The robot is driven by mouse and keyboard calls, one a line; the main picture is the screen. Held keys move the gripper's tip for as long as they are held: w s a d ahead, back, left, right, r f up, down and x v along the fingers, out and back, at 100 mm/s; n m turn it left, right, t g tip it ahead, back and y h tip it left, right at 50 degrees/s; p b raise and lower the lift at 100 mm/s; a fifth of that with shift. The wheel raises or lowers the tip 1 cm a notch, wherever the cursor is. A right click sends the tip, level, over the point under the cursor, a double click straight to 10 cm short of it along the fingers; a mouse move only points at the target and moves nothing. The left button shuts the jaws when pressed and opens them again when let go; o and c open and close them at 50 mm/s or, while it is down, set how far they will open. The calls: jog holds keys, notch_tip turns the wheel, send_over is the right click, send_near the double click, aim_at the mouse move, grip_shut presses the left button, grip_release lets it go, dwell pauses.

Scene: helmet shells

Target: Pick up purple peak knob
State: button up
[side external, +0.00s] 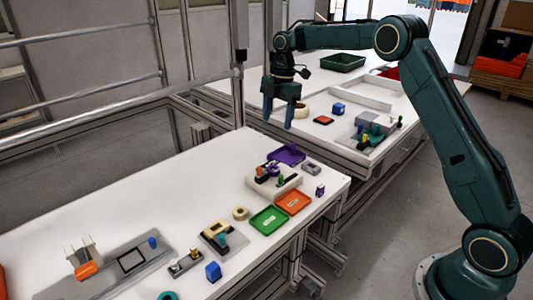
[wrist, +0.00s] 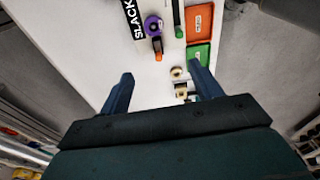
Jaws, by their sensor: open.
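A purple knob (wrist: 153,26), round from above, shows near the top of the wrist view, with an orange peg (wrist: 158,48) close beside it. In the side view a small purple piece (side external: 273,167) sits on a pale block (side external: 275,185), among orange and green pegs; it looks like the same knob. My gripper (side external: 278,118) is open and empty, raised above the tables behind the block. In the wrist view its two fingers (wrist: 162,74) are spread wide, with the knob beyond their tips.
A purple tray (side external: 287,154), a green tray (side external: 269,219) and an orange tray (side external: 294,202) lie around the block. A small dark purple piece (side external: 320,190) stands near the table edge. A beige ring (side external: 241,213) and several fixtures lie nearer the camera. Bare white table (side external: 180,185) is to the left.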

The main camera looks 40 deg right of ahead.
jog(key=shift+n, duration=0.9)
jog(key=f, duration=0.1)
jog(key=w+d+f, duration=0.1)
jog(key=f, duration=0.1)
jog(key=w+f, duration=0.1)
jog(key=shift+d+f, duration=0.2)
jog(key=shift+d, duration=0.15)
jog(key=shift+f, duration=0.1)
send_over(274, 169)
jog(key=shift+w+d+f, duration=0.1)
jog(key=shift+w+f, duration=0.05)
jog(key=shift+f, duration=1.95)
jog(key=shift+w+d+f, duration=0.1)
jog(key=shift+f, duration=2)
jog(key=shift+s+a+f, duration=0.1)
jog(key=shift+f, duration=1.2)
jog(key=shift+s+a+f, duration=0.1)
jog(key=shift+f, duration=1.15)
jog(key=c, duration=1.1)
